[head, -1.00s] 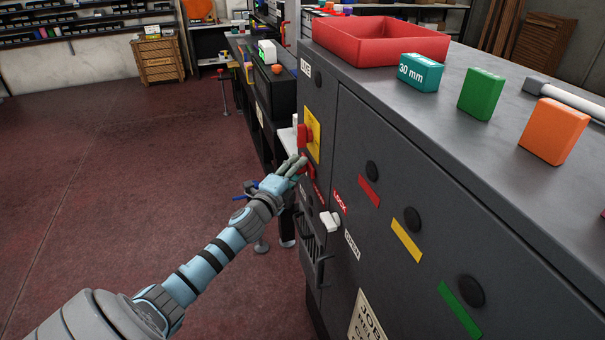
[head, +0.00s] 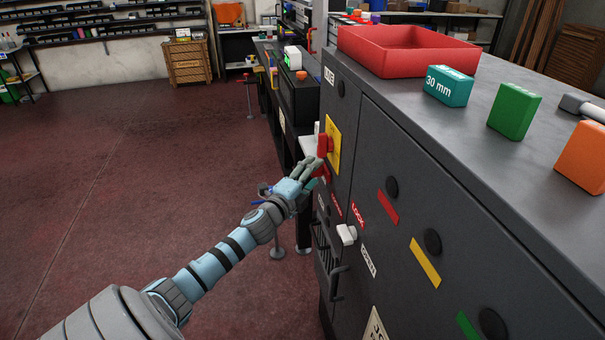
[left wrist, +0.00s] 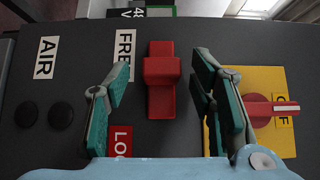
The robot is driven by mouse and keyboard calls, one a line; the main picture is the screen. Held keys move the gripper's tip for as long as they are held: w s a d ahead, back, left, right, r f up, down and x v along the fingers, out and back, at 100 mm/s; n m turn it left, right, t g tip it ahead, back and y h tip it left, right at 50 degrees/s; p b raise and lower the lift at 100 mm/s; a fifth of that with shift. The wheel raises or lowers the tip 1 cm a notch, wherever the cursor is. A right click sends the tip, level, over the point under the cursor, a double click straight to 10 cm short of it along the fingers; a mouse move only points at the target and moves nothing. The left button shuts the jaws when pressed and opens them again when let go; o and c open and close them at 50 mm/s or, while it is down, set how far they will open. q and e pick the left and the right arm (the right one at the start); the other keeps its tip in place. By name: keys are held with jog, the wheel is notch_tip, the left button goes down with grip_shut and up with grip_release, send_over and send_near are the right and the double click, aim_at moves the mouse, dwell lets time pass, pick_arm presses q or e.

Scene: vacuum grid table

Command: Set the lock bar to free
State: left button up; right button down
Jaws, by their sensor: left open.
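The red lock bar (left wrist: 161,98) is on the dark cabinet front in the left wrist view, with a thicker block near its upper part. A white FREE label (left wrist: 125,52) lies to its left, and a red label reading LO (left wrist: 122,142), partly hidden, is below that. My left gripper (left wrist: 163,72) is open, one finger on each side of the bar with gaps, not closed on it. In the head view my left gripper (head: 315,170) is at the cabinet's near-left front, its fingers hiding part of the bar. My right gripper is not in view.
A red rotary switch (left wrist: 262,110) on a yellow plate (left wrist: 285,140) sits close beside the right finger in the wrist view. Black knobs and an AIR label (left wrist: 46,58) are at its left. The cabinet (head: 400,120) has a white handle (head: 347,234) lower down.

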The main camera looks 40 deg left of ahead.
pick_arm(q)
jog(key=s+d, duration=0.1)
jog(key=s, duration=1)
jog(key=shift+d, duration=0.4)
